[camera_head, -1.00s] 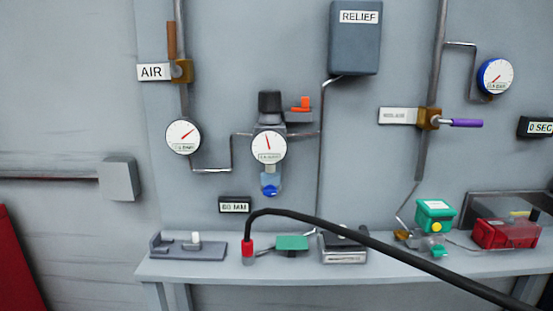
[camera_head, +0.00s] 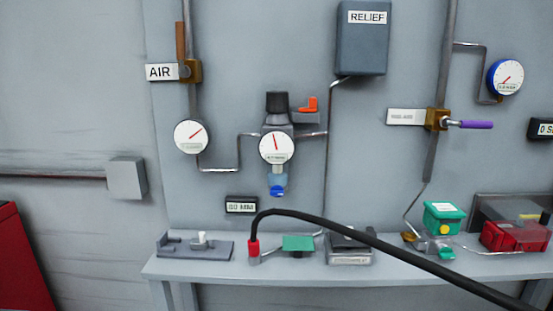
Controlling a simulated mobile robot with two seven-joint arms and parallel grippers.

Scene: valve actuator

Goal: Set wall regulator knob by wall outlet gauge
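The wall regulator has a dark knob (camera_head: 277,102) on top of a grey body, with a blue-tipped bowl (camera_head: 278,187) below. A round white gauge with a red needle (camera_head: 276,147) sits on the front of the regulator. Another white gauge (camera_head: 192,136) is on the pipe to its left, under the AIR label (camera_head: 161,72). A blue-rimmed gauge (camera_head: 504,77) is at the upper right. I cannot tell from its label which one is the outlet gauge. Neither of my grippers shows in the head view.
A grey shelf (camera_head: 205,265) runs below, bearing a grey fixture (camera_head: 196,247), a green pad (camera_head: 298,243) and a green box (camera_head: 444,218). A black hose (camera_head: 370,240) with a red end arches across the front. An orange lever (camera_head: 309,105) is right beside the knob. A RELIEF box (camera_head: 361,38) hangs above right.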

